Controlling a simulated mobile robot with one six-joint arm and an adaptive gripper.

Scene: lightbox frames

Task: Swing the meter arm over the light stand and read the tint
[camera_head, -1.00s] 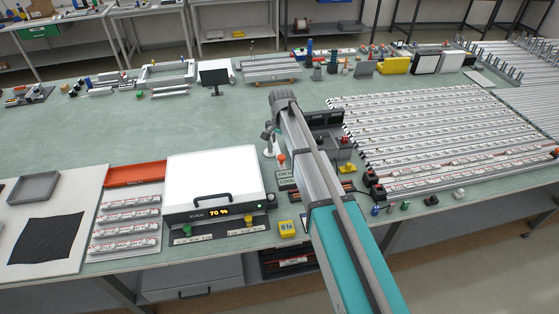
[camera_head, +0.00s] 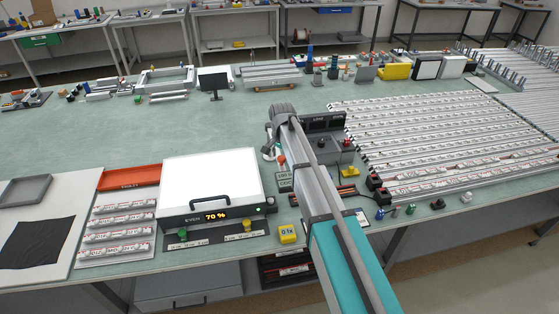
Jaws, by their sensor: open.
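A lit white box (camera_head: 210,177), which looks like the light stand, stands at the front edge of the bench, left of my arm. Its front panel (camera_head: 213,216) reads "EVEN 70 %" and a green lamp shows at the right. A slim whitish fixture (camera_head: 269,153) with an orange knob (camera_head: 281,160) stands just right of the box; I cannot tell whether it is the meter arm. A small readout (camera_head: 285,173) below it is too small to read surely. My arm crosses the middle of the view, right of the box. My gripper cannot be made out behind the arm.
A yellow block (camera_head: 287,234) sits by the box's front right corner. An orange tray (camera_head: 130,178) and a rack of labelled strips (camera_head: 116,233) lie left of it. Long rails (camera_head: 450,140) fill the right. Free bench (camera_head: 120,125) lies behind the box.

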